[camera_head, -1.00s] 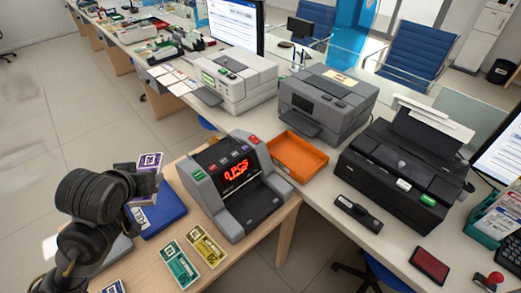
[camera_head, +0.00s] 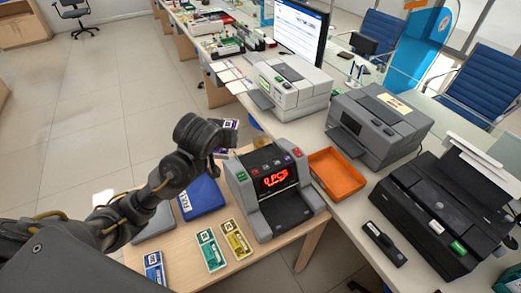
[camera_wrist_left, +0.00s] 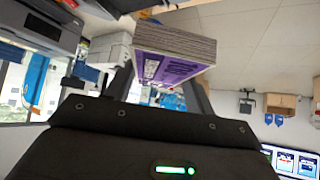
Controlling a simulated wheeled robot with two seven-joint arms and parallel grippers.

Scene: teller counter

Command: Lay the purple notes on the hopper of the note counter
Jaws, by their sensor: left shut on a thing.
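My left gripper (camera_head: 222,142) is shut on the purple notes (camera_head: 229,127), a thick bundle. In the left wrist view the purple notes (camera_wrist_left: 172,66) sit between the two fingers, with their purple printed face and grey stacked edges showing. In the head view my gripper hides part of them. The grey note counter (camera_head: 240,198) stands on the wooden table, its red display lit. The held notes are up and to the left of the counter in the picture, apart from it. No notes show on the counter. My right gripper is not in view.
A blue flat case (camera_head: 201,197) lies left of the counter. Green notes (camera_head: 210,250), yellow notes (camera_head: 237,239) and blue notes (camera_head: 154,267) lie along the table's front. An orange tray (camera_head: 337,174) and grey printers (camera_head: 378,122) stand on the counter to the right.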

